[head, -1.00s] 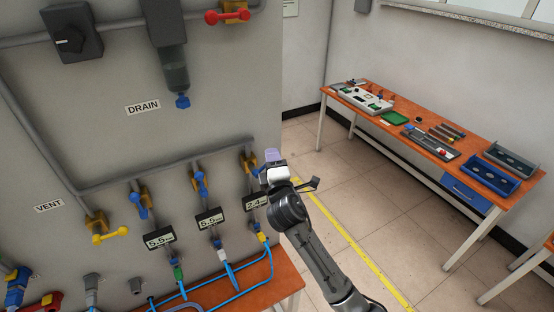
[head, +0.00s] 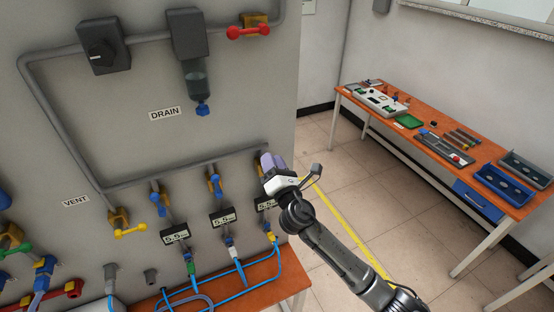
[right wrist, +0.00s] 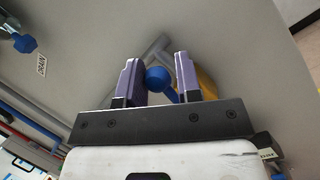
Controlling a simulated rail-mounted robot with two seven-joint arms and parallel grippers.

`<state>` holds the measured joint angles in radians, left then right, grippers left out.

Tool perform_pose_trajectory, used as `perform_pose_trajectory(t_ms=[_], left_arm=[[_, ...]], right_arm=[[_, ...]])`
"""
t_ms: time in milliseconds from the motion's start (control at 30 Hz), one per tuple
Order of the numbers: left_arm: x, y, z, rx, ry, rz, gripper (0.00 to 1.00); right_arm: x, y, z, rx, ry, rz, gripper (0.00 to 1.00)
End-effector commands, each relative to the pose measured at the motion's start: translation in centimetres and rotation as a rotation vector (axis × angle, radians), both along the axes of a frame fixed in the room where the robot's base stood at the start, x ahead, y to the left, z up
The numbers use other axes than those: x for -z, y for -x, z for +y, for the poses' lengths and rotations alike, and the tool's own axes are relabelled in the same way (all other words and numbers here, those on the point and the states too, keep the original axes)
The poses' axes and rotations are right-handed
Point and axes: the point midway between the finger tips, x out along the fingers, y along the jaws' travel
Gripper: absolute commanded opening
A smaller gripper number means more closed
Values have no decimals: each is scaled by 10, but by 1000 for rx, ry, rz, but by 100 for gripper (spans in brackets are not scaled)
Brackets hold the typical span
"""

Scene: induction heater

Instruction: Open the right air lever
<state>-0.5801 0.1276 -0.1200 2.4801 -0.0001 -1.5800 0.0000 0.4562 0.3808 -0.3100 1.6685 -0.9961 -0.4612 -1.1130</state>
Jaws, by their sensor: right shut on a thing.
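The right air lever is a blue lever with a round knob (right wrist: 158,78). In the right wrist view it sits between the two purple fingers of my right gripper (right wrist: 158,62), with its yellow valve body (right wrist: 206,82) just behind. In the head view my right gripper (head: 270,163) is at the right end of the lower pipe and hides this lever. The gripper is shut on the lever. A dark gauge (head: 266,203) below it is partly covered by my arm and seems to read about 5.5. My left gripper is in neither view now.
Two other blue levers, the left (head: 155,191) and the middle (head: 215,183), are on the same pipe, each above a gauge. A yellow lever (head: 130,231) is by the VENT label, and a red lever (head: 248,32) is at the top. An orange workbench (head: 355,97) stands at right.

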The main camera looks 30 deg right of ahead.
Motion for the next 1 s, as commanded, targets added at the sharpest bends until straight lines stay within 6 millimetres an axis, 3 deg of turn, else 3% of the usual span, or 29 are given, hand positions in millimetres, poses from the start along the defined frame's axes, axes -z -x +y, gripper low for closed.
perform_pose_trajectory(t_ms=[33,200,800,833,1000], left_arm=[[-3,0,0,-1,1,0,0],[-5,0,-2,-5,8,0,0],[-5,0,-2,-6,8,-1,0],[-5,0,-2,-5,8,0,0],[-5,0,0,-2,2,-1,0]], right_arm=[[-5,0,8,-17,15,-5,0],[-4,0,11,-18,63,0,0],[-1,0,13,-19,87,7,0],[-1,0,13,-18,88,7,35],[1,0,12,-15,88,10,51]])
